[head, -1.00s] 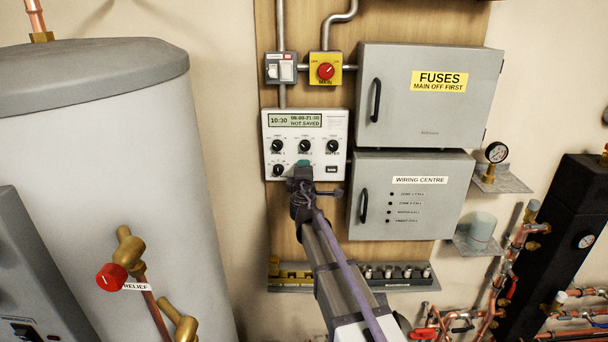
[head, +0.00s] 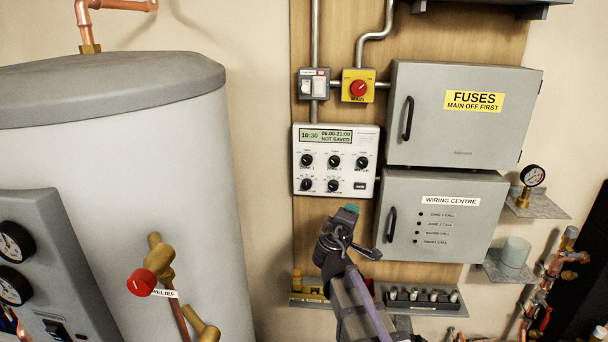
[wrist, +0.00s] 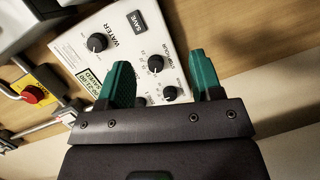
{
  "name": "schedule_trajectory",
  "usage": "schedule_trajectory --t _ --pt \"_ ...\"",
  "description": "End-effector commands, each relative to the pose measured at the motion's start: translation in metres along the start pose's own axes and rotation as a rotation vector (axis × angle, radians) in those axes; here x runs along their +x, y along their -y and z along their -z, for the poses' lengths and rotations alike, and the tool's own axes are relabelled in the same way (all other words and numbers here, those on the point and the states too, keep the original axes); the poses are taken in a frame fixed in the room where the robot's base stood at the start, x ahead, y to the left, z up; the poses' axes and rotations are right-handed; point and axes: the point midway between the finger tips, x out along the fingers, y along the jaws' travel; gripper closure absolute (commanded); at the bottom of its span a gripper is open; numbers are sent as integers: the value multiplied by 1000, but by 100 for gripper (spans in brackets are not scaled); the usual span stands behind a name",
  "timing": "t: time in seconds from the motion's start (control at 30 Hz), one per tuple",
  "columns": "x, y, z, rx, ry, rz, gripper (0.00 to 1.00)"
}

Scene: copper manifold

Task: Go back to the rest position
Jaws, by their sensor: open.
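My gripper (head: 350,210) is in front of the wooden board, just below the white controller (head: 336,161) and apart from it in the head view. In the wrist view, the two green fingertips of my gripper (wrist: 165,80) stand apart with nothing between them. The controller (wrist: 117,45) shows behind them, with its knobs and the "WATER" and "SAVE" labels. Its display reads 10:30, 06:00-21:00, NOT SAVED in the head view.
The wiring centre box (head: 455,240) is close to the right of my gripper, with the fuses box (head: 462,130) above it. A shelf (head: 420,308) with small parts is below. The grey-topped tank (head: 130,140) and red relief valve (head: 141,282) stand left.

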Motion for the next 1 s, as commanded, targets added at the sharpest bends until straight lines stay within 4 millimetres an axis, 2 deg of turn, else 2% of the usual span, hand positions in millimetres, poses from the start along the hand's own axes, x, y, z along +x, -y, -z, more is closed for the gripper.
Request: schedule_trajectory --t 0.03,0.07,0.1,0.17,0.2,0.3,0.4,0.47,0.57,1.0 --pt "-12 16 -30 115 128 90 41" --pt "-22 32 -50 198 225 168 41" --pt "-40 55 -74 303 355 289 41" --pt "-74 91 -101 438 533 491 41" --pt "-100 112 -112 508 635 629 41" --pt "-164 146 -122 629 811 948 41" --pt "-204 158 -122 696 879 1153 41" --pt "-212 158 -125 733 882 1193 41" --pt "-206 157 -129 740 889 1182 41" --pt "-206 157 -128 738 886 1178 41"
